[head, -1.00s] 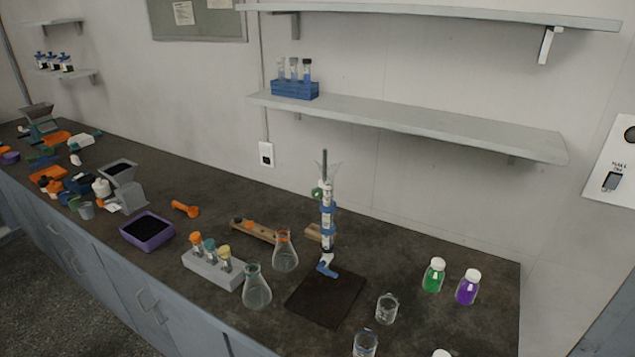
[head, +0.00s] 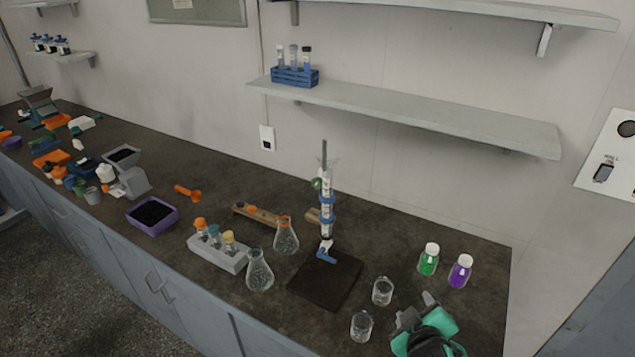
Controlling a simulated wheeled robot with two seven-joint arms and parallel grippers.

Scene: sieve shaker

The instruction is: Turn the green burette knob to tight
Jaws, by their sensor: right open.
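The burette (head: 327,212) stands upright on its stand, with a dark square base (head: 338,282) on the bench. A small green knob (head: 316,184) sits at the left side near the upper part of the burette. A blue piece (head: 326,255) is at its lower end. Whether the knob is tight cannot be told at this size. My right gripper (head: 418,309), dark with green parts, is open and empty at the bottom right. It is well to the right of and nearer than the burette, touching nothing that I can see. My left gripper is out of view.
Two glass beakers (head: 382,291) stand between my right gripper and the stand base. Green (head: 428,260) and purple (head: 460,271) bottles stand behind the gripper. Two flasks (head: 259,270) and a vial rack (head: 218,252) are left of the base. A shelf (head: 420,118) hangs above.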

